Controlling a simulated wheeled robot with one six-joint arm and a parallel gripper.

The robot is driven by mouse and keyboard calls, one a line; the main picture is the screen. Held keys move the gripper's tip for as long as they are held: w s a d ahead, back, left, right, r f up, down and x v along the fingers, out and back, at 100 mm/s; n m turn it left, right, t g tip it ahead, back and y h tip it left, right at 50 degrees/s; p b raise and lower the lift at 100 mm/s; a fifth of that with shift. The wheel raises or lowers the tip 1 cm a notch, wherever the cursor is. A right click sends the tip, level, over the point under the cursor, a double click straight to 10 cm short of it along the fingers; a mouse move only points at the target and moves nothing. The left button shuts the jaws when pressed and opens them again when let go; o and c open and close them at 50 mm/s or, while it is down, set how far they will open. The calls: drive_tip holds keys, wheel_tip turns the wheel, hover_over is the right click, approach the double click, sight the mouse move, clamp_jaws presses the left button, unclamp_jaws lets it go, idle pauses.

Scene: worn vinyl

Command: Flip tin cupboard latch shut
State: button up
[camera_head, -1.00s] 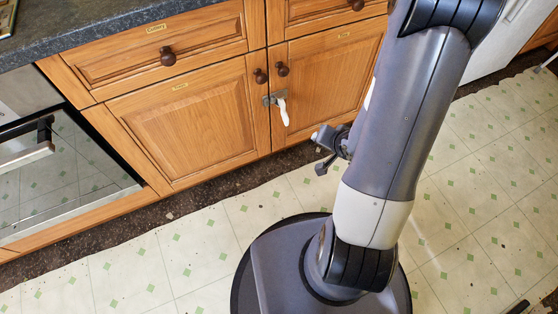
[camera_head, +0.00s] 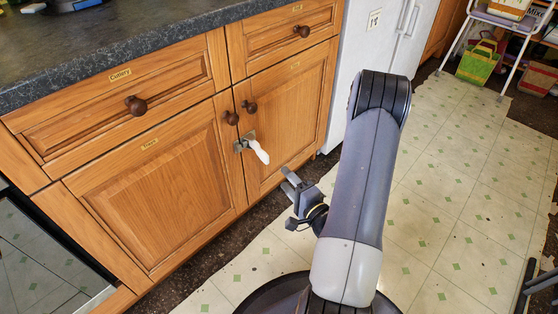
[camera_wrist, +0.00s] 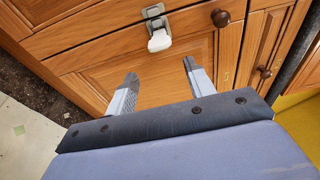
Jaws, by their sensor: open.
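The latch (camera_head: 244,140) is a metal bracket at the seam between two wooden cupboard doors, below their knobs. Its white lever (camera_head: 259,151) slants down to the right, over the right door (camera_head: 290,115). In the wrist view, the latch plate (camera_wrist: 154,12) and white lever (camera_wrist: 159,41) are at the top, beyond the fingertips. My gripper (camera_head: 286,179) is in front of the right door, lower right of the lever and apart from it. The wrist view shows my gripper (camera_wrist: 160,69) open, with nothing between its fingers. The left door (camera_head: 165,190) looks closed.
Dark round knobs (camera_head: 231,118) stick out just above the latch. Drawers and a dark worktop (camera_head: 150,50) are above the doors. An oven front (camera_head: 40,265) is at left, a white fridge (camera_head: 375,45) at right. Vinyl floor (camera_head: 460,220) is open at right.

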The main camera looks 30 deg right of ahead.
sight(268, 160)
drive_tip(key=shift+w+a+p, duration=0.2)
drive_tip(key=shift+w+p, duration=0.2)
drive_tip(key=shift+w, duration=0.9)
drive_tip(key=shift+w+a+p, duration=0.2)
drive_tip(key=shift+w+p, duration=0.15)
drive_tip(key=shift+w, duration=1)
drive_tip(key=shift+w+a+p, duration=0.2)
drive_tip(key=shift+w+p, duration=0.2)
drive_tip(key=shift+w, duration=0.9)
drive_tip(key=c, duration=0.7)
drive_tip(key=shift+w+d+f+b, duration=0.1)
drive_tip(key=shift+w+d+b, duration=0.1)
drive_tip(key=shift+w+d, duration=1.4)
drive_tip(key=shift+w+d+r+b, duration=0.1)
drive_tip(key=shift+w+d+b, duration=0.15)
drive_tip(key=shift+w+d, duration=1.35)
drive_tip(key=shift+w+d+f+b, duration=0.15)
drive_tip(key=shift+w+d, duration=0.45)
drive_tip(key=shift+w, duration=1.9)
drive_tip(key=o, duration=0.3)
drive_tip(key=shift+w, duration=0.2)
drive_tip(key=o, duration=0.3)
